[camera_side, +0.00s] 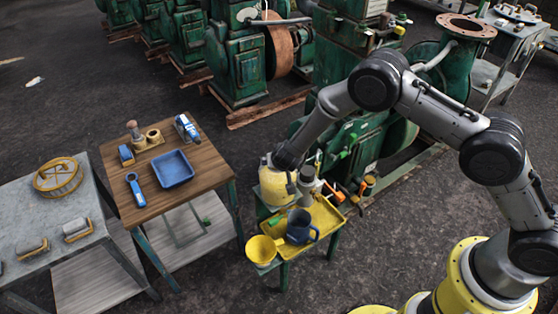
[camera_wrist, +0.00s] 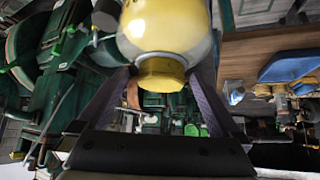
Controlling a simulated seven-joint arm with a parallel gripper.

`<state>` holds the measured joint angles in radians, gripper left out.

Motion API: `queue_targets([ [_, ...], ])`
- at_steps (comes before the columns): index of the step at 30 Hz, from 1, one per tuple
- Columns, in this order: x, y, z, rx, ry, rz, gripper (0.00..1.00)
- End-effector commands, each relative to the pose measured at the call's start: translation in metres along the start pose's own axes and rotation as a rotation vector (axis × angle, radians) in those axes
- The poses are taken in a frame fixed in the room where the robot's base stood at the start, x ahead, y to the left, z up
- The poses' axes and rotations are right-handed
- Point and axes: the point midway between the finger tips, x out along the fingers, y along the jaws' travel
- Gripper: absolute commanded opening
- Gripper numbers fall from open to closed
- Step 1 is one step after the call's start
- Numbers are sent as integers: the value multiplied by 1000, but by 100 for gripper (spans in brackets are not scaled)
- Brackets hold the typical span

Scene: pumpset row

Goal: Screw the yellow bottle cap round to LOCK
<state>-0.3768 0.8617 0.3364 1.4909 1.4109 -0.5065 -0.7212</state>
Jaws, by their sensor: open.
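A pale yellow bottle (camera_side: 277,187) stands on the small green-framed table in the side view. The wrist view shows its body (camera_wrist: 165,25) at the top and its darker yellow cap (camera_wrist: 162,74) pointing down the picture. My gripper (camera_side: 274,165) is at the top of the bottle. In the wrist view the two dark fingers of my gripper (camera_wrist: 161,88) are apart, one on each side of the cap. I cannot tell whether either finger touches it. The cap is hidden in the side view, and no LOCK mark is readable.
A yellow tray (camera_side: 325,213) beside the bottle holds a blue mug (camera_side: 300,227). A yellow funnel (camera_side: 262,249) and a grey cylinder (camera_side: 307,176) are close by. A wooden table (camera_side: 205,160) with a blue tray (camera_side: 174,168) stands left. Green pumps (camera_side: 350,140) stand behind.

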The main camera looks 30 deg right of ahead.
Motion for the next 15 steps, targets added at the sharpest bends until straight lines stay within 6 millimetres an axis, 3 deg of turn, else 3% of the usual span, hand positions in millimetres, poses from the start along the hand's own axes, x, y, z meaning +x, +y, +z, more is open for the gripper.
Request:
queue_targets([
  [7, -23, -2, -2, 1, 3, -3, 100],
  [15, -82, -2, -2, 0, 3, -4, 100],
])
